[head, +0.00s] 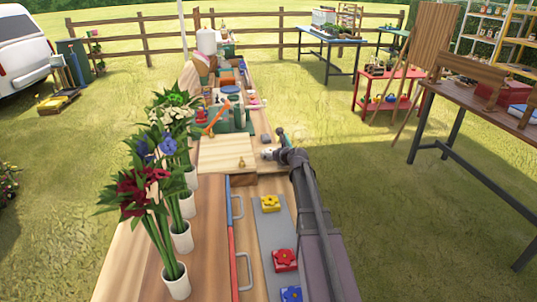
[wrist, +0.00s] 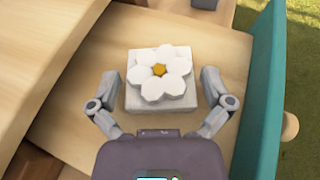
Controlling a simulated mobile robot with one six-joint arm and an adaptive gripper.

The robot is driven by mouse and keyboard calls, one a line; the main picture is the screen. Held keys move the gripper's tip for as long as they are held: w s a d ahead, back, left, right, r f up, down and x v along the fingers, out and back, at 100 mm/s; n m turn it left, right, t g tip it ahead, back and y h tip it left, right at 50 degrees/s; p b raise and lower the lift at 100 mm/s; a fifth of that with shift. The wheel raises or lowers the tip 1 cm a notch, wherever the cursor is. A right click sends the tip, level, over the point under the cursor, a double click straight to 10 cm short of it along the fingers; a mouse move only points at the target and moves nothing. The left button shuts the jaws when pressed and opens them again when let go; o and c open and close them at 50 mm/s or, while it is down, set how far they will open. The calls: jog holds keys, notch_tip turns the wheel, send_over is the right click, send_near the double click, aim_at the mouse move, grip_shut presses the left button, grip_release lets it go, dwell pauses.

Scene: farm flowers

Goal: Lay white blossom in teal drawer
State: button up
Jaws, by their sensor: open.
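The white blossom (wrist: 160,72) has a yellow centre and sits on a pale square block in the wrist view. It lies over the light wooden floor of the teal drawer (wrist: 262,95), whose teal front stands to the right. My gripper (wrist: 161,76) is open, with one finger on each side of the block. There is a small gap at the left finger; whether the right finger touches cannot be told. In the head view my gripper (head: 268,154) is at the far end of my arm, and the blossom is too small to make out clearly.
Yellow (head: 270,203), red (head: 285,260) and blue (head: 291,294) blossoms lie on a grey strip near my arm. Flower vases (head: 176,281) line the left of the bench. A wooden edge (wrist: 45,45) borders the drawer at left.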

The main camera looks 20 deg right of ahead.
jog(key=shift+r, duration=0.15)
jog(key=shift+s+r+p, duration=0.15)
jog(key=shift+s+p, duration=0.1)
jog(key=shift+p, duration=0.05)
jog(key=p+v, duration=0.4)
jog(key=v, duration=0.7)
jog(key=shift+s, duration=0.2)
jog(key=shift+r, duration=0.1)
